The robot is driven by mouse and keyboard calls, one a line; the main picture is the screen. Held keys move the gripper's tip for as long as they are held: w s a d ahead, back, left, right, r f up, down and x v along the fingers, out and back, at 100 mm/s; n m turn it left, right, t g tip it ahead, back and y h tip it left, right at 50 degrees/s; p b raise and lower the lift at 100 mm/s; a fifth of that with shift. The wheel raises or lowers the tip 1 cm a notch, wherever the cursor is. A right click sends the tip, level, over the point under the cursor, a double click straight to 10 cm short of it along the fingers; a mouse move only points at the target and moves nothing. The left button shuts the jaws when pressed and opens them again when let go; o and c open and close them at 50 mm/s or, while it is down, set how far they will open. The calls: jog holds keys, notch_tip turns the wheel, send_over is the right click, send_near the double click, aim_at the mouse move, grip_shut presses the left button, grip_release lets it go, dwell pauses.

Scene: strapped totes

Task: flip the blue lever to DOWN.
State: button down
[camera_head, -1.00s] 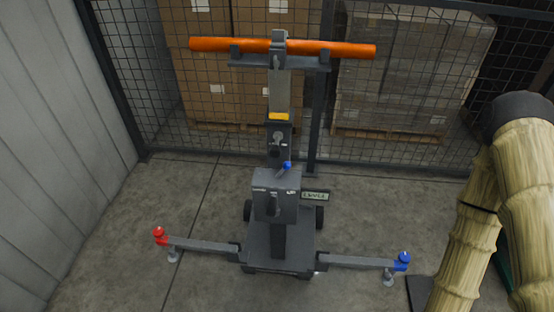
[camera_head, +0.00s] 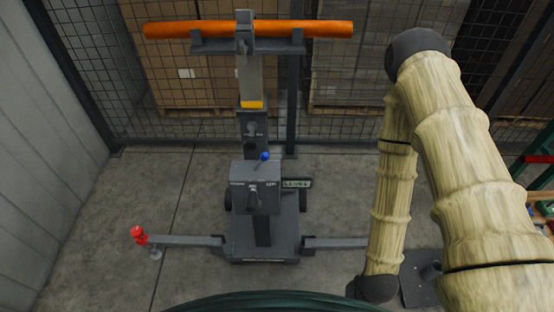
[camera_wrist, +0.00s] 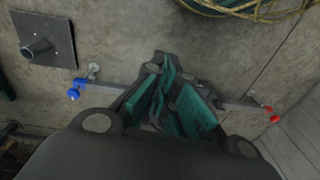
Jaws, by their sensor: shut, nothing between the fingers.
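A grey wheeled stand (camera_head: 264,238) stands on the floor in the head view, with an orange bar across its top. A small blue-knobbed lever (camera_head: 265,157) rises from the top of its grey box (camera_head: 255,187). A red knob (camera_head: 139,235) tops the left outrigger's end. The right outrigger's end is hidden by my arm in the head view. In the wrist view a blue knob (camera_wrist: 74,93) shows left of my gripper and the red knob (camera_wrist: 274,117) right of it. My gripper (camera_wrist: 166,85) is shut and empty, apart from both knobs.
A mesh fence (camera_head: 200,128) with boxes on pallets (camera_head: 370,60) stands behind the stand. A square floor plate with a short post (camera_wrist: 37,50) lies near the blue knob. Yellow cable (camera_wrist: 240,10) lies at the wrist view's top.

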jog(key=w+a+m+t+y+b, duration=0.2)
jog(key=w+a+t+y+b, duration=0.25)
jog(key=w, duration=0.85)
jog(key=w+a+m+t+y+b, duration=0.2)
jog(key=w+a+t+y+b, duration=0.3)
jog(key=w, duration=0.9)
jog(key=w+r+n+g+y+b, duration=0.1)
jog(key=w+r+g+y+b, duration=0.2)
jog(key=r, duration=0.5)
jog(key=w+r+g+y+b, duration=0.3)
jog(key=w+r+y+b, duration=0.1)
jog(key=r+y+b, duration=0.4)
jog(key=shift+w+d+r+n, duration=0.35)
jog(key=shift+n, duration=0.05)
send_near(261, 161)
jog(key=w+a+r, duration=0.1)
jog(key=a, duration=0.1)
jog(key=w+a+r, duration=0.1)
jog(key=w+r, duration=0.1)
jog(key=shift+a+p, duration=0.4)
